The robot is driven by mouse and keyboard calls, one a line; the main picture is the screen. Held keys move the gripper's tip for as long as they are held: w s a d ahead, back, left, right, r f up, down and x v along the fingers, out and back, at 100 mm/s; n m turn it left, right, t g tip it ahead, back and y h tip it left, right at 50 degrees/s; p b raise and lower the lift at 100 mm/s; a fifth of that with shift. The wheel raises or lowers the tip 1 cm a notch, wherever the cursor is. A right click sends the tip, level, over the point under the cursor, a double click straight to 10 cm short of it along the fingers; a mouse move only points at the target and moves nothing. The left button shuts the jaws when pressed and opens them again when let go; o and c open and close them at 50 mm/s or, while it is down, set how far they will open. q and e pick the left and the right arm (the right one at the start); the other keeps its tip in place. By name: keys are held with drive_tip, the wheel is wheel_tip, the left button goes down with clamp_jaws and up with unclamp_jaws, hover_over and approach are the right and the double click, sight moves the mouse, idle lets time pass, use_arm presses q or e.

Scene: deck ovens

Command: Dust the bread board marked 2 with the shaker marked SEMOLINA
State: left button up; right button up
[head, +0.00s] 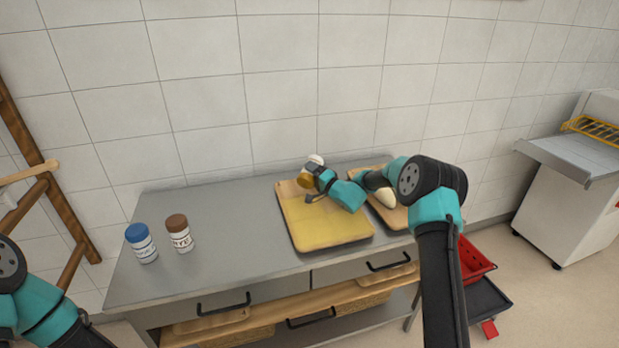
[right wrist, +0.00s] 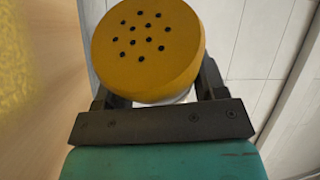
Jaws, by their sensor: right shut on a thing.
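My right gripper (head: 314,180) is shut on a shaker with a white body (head: 316,160) and a yellow lid (head: 305,181). The shaker is tipped with its lid downward above the far left part of a wooden board (head: 282,190). The right wrist view shows the holes in the lid (right wrist: 147,45); the shaker's label cannot be read. A yellow layer covers much of the board, and its number does not show. A second wooden board (head: 393,219) lies to the right, partly behind my right arm, with a pale loaf-like piece by it. My left gripper is out of view.
A blue-lidded shaker (head: 141,244) and a brown-lidded shaker (head: 179,234) stand upright on the left of the steel table (head: 225,260). The tabletop between them and the board is clear. A wooden rack (head: 60,210) stands left; a red crate (head: 475,258) is low at right.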

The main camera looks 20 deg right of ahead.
drive_tip(key=shift+w+d, duration=1.05)
drive_tip(key=m+g, duration=0.1)
drive_tip(key=m, duration=0.1)
drive_tip(key=r+m+h, duration=0.1)
drive_tip(key=m, duration=0.2)
drive_tip(key=shift+s+a+r+g, duration=0.1)
drive_tip(key=shift+a+g, duration=0.05)
drive_tip(key=shift+g, duration=0.25)
drive_tip(key=shift+s+a+r+m+g, duration=0.1)
drive_tip(key=shift+r+m+g, duration=0.15)
drive_tip(key=shift+m+g, duration=0.6)
drive_tip(key=shift+a+r+m+g, duration=0.1)
drive_tip(key=shift+r+m+g, duration=0.15)
drive_tip(key=shift+m, duration=1.2)
drive_tip(key=shift+s+a+r+m+g+y, duration=0.15)
drive_tip(key=shift+s+a+r+m+g, duration=0.2)
drive_tip(key=shift+m, duration=0.3)
drive_tip(key=shift+s+a+r+m+g+y, duration=0.1)
drive_tip(key=shift+s+r+m+g+y, duration=0.1)
drive_tip(key=shift+r+m+g, duration=0.4)
drive_tip(key=shift+s+a+r+m+g+y, duration=0.15)
drive_tip(key=shift+s+a+r+m, duration=0.15)
drive_tip(key=shift+m, duration=0.45)
drive_tip(key=shift+s+a+r+m+g+y, duration=0.4)
drive_tip(key=shift+r+m+g, duration=0.15)
drive_tip(key=shift+m, duration=0.35)
drive_tip(key=shift+s+a+r+m+g+y, duration=0.35)
drive_tip(key=shift+r+m+g, duration=0.15)
drive_tip(key=shift+m, duration=0.4)
drive_tip(key=shift+d, duration=0.1)
